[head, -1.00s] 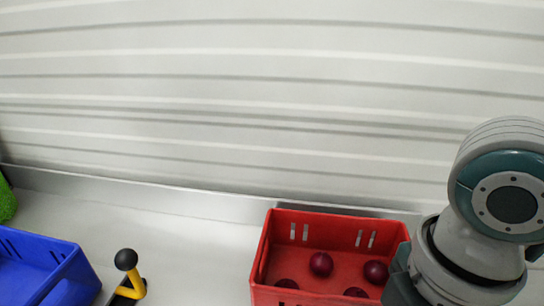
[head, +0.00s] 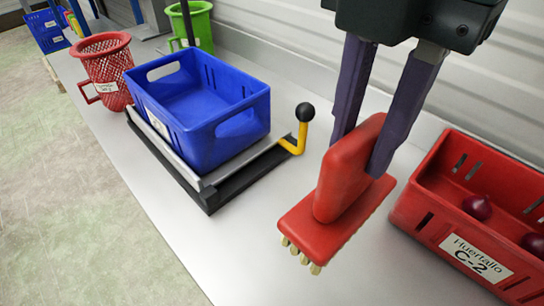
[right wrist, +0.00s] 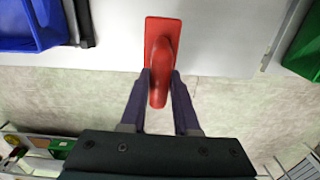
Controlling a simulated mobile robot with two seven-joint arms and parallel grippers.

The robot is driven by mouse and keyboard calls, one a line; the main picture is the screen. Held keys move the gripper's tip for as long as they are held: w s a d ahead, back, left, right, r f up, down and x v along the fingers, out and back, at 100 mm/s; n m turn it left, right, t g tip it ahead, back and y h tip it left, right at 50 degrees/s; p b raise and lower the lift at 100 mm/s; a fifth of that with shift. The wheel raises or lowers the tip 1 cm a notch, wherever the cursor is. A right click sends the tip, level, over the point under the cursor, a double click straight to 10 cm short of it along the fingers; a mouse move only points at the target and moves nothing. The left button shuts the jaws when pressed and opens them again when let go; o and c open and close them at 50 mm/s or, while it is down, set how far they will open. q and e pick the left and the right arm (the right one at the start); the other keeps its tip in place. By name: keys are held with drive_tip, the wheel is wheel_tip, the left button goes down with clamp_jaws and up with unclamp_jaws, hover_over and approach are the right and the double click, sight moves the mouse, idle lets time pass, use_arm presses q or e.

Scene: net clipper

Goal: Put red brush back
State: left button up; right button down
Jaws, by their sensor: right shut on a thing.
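The red brush (head: 338,205) has a flat red base, an upright red grip and pale bristles pointing down. My right gripper (head: 365,160) is shut on the brush's grip, one purple finger on each side. The brush appears held above the bench, between the blue crate and the red crate. In the right wrist view the brush (right wrist: 161,50) lies between the fingertips (right wrist: 159,88) of the same gripper, its base reaching away from the fingers. My left gripper is not in view.
A blue crate (head: 235,135) sits on a black-and-grey device with a yellow, black-knobbed lever (head: 301,128). A red crate (head: 420,190) with onions stands right. A red basket (head: 103,62) and green bucket (head: 196,22) stand further back. Bench (head: 160,190) front-left is clear.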

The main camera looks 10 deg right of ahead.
drive_tip(key=shift+a+f, duration=0.2)
wheel_tip(320, 180, down, 19)
drive_tip(key=b, duration=0.1)
drive_tip(key=shift+f+b, duration=0.2)
drive_tip(key=shift+b, duration=0.15)
drive_tip(key=shift+f, duration=0.1)
drive_tip(key=c, duration=1.1)
unclamp_jaws()
drive_tip(key=shift+f, duration=0.1)
drive_tip(key=o, duration=0.4)
drive_tip(key=shift+o, duration=0.2)
